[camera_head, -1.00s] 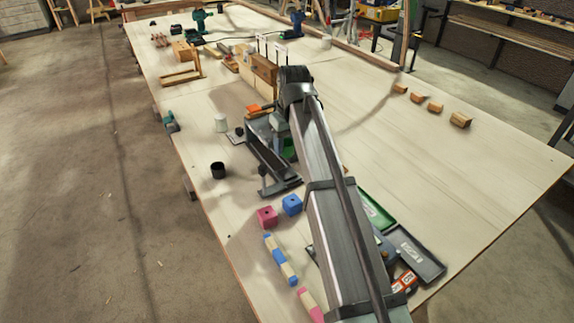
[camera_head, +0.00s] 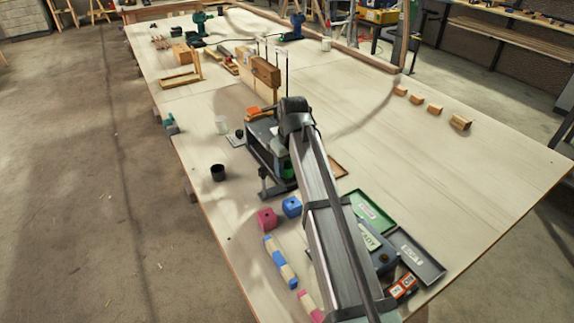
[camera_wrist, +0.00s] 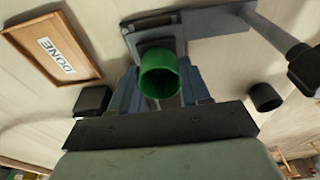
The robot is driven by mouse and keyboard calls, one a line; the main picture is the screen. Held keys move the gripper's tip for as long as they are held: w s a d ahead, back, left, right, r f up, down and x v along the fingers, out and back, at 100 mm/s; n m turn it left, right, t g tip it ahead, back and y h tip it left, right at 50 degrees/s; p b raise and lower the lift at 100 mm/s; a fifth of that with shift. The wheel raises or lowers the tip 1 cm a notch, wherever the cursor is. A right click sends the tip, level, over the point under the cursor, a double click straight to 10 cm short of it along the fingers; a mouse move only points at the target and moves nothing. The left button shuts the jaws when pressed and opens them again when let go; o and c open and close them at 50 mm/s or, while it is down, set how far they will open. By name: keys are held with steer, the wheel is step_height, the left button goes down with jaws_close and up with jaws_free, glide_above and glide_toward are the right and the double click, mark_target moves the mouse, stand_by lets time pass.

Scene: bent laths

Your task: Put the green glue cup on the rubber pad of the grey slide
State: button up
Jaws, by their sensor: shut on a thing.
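The green glue cup (camera_wrist: 160,78) is between the fingers of my gripper (camera_wrist: 160,88) in the wrist view, its open mouth showing. My gripper is shut on it. In the head view only a bit of the green cup (camera_head: 289,169) shows beside my arm, which hides most of the gripper. The grey slide (camera_wrist: 208,22) lies under and beyond the cup in the wrist view; it also shows in the head view (camera_head: 262,160), left of my arm. A dark patch just beyond the cup may be its rubber pad. I cannot tell whether the cup touches it.
A wooden tray marked DONE (camera_wrist: 85,45) lies beside the slide. A black cup (camera_head: 218,172) and a white cup (camera_head: 221,125) stand left of it.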

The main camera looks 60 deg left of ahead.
mark_target(290, 172)
steer(key=o, duration=1)
steer(key=r, duration=0.4)
steer(key=d+r, duration=0.1)
steer(key=r, duration=0.7)
steer(key=shift+d, duration=0.4)
